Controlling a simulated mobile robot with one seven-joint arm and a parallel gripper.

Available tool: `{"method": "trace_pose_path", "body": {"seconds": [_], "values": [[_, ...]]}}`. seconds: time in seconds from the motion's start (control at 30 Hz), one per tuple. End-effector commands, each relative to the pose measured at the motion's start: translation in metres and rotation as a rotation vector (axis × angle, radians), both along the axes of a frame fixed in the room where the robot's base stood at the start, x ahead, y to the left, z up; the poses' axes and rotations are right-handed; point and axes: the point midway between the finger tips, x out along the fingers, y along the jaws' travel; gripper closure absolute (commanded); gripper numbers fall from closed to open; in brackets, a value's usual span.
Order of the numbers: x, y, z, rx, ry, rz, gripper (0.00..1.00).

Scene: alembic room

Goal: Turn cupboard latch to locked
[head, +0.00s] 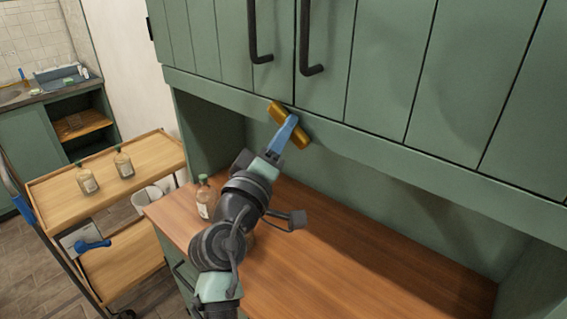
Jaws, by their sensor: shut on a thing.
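The cupboard latch (301,136) is a gold bar on the rail just below the green cupboard doors (330,60). It sits tilted, running from upper left to lower right. My gripper (290,122) reaches up to it from below, its blue fingers shut on the middle of the bar. The fingers hide that middle part and how the latch is mounted. Both cupboard doors look closed. No lock marking is readable, so I cannot tell whether the latch is locked.
Two dark door handles (310,40) hang above the latch. A bottle (204,198) stands on the wooden counter (340,255) left of my arm. A wooden cart (150,150) with two bottles stands further left. The counter's right part is clear.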

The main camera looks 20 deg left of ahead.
Motion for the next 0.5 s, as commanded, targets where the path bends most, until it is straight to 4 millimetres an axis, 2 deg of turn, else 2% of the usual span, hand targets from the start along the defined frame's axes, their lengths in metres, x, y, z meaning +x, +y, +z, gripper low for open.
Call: {"method": "trace_pose_path", "body": {"seconds": [0.03,0.5], "values": [[0.0000,0.0006,-0.0126,0.031,-0.012,0.001,1.00],[0.0008,0.0025,-0.0138,0.329,-0.119,0.000,1.00]]}}
